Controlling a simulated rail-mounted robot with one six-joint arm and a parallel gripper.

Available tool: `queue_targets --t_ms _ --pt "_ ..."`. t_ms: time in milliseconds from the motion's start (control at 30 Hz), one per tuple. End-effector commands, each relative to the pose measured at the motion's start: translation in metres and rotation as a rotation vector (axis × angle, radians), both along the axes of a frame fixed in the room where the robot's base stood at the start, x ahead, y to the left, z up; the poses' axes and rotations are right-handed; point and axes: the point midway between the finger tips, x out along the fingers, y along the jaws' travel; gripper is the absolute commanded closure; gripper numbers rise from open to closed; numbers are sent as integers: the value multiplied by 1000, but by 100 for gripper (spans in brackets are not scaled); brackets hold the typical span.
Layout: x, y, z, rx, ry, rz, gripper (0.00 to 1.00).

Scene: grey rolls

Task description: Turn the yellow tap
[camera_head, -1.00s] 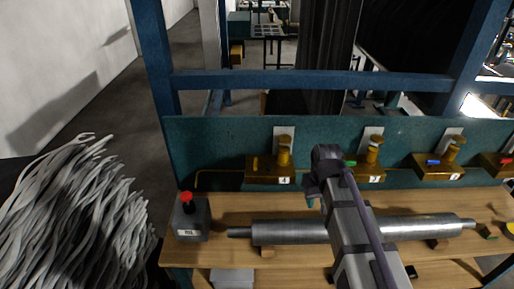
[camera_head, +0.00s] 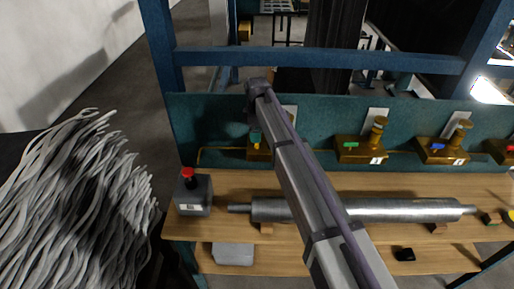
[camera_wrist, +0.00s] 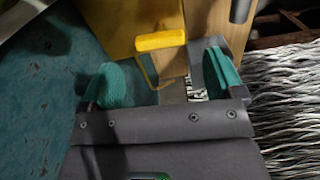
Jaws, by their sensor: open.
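The yellow tap handle (camera_wrist: 160,41) shows in the wrist view as a short rounded bar beside a large brass block (camera_wrist: 110,28). My gripper (camera_wrist: 165,80) is open, with one teal finger pad on either side. The handle lies just beyond the fingertips, roughly between their lines, and nothing is held. In the head view, my arm and gripper cover most of the leftmost brass valve (camera_head: 258,155), and the yellow handle is hidden there.
Brass valves with a green handle (camera_head: 351,145) and a blue handle (camera_head: 438,147) stand to the right along the teal panel. A metal roller (camera_head: 400,210) lies on the wooden bench. A grey box with a red button (camera_head: 188,172) stands at left, near grey strands (camera_head: 75,200).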

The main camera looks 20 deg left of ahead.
Motion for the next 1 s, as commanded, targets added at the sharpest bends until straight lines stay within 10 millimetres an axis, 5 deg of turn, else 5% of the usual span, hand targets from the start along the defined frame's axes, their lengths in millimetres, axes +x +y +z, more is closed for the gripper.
queue_targets --t_ms 33,133,500,1000 --pt "0 0 -26 0 0 0 13" --pt "0 0 -43 0 0 -1 13" --pt "0 0 -46 0 0 -1 14" --pt "0 0 -47 0 0 -1 62"
